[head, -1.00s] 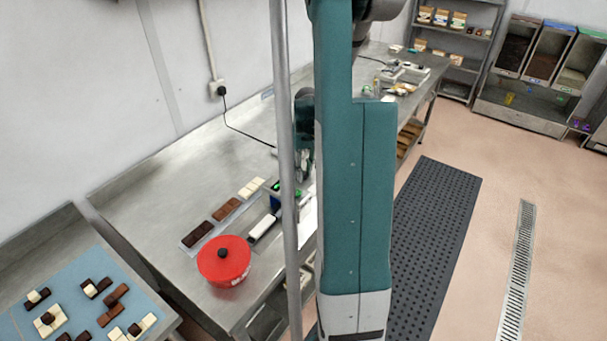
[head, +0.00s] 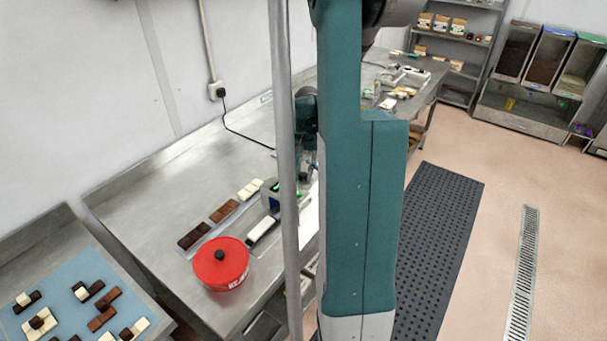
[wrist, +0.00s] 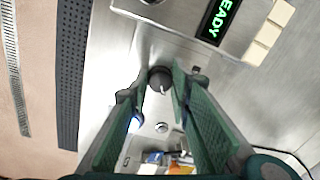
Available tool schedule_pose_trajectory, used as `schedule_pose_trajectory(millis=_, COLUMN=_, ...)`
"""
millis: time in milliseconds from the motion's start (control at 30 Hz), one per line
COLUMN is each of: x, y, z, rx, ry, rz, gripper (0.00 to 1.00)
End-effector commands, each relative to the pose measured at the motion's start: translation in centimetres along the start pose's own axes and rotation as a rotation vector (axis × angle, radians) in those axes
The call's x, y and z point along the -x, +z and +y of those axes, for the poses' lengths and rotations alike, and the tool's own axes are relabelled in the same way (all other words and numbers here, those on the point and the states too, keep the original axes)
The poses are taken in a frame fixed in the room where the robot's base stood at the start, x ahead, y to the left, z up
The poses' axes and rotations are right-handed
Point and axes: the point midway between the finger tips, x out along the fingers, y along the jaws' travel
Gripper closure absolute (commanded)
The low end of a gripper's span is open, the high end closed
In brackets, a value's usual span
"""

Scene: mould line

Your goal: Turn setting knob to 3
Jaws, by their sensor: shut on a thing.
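The setting knob (wrist: 159,76) is dark and round with a pale pointer mark, which points toward the bottom of the wrist picture. My gripper (wrist: 154,88) has its two green fingers on either side of the knob and is shut on it. Number markings around the knob cannot be read. The machine's display (wrist: 217,20) shows green letters ending in "EADY", at the top of the wrist view. In the head view the machine (head: 270,195) is partly hidden by a pole and my arm, and the knob is hidden.
A red lidded pot (head: 222,272) and chocolate bars (head: 223,211) stand left of the machine on the steel table (head: 150,205). A blue mat (head: 62,290) with chocolate pieces is at lower left. A cable runs from the wall socket (head: 216,92). A black floor mat (head: 440,230) lies right.

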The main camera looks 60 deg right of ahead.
Motion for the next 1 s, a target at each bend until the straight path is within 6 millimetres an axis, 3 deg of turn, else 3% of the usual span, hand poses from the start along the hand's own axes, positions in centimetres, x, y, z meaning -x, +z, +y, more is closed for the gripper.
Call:
schedule_pose_trajectory(millis=467, x=0.02, y=0.01, z=0.00, rx=-0.024, ry=0.000, rz=0.001, gripper=0.91)
schedule_pose_trajectory(millis=500, x=0.02, y=0.01, z=0.00, rx=-0.024, ry=0.000, rz=0.001, gripper=0.78)
schedule_pose_trajectory(millis=600, x=0.02, y=0.00, z=0.00, rx=-0.024, ry=0.000, rz=0.001, gripper=0.65)
schedule_pose_trajectory(millis=1000, x=0.12, y=0.00, z=0.00, rx=-0.023, ry=0.000, rz=0.001, gripper=0.64)
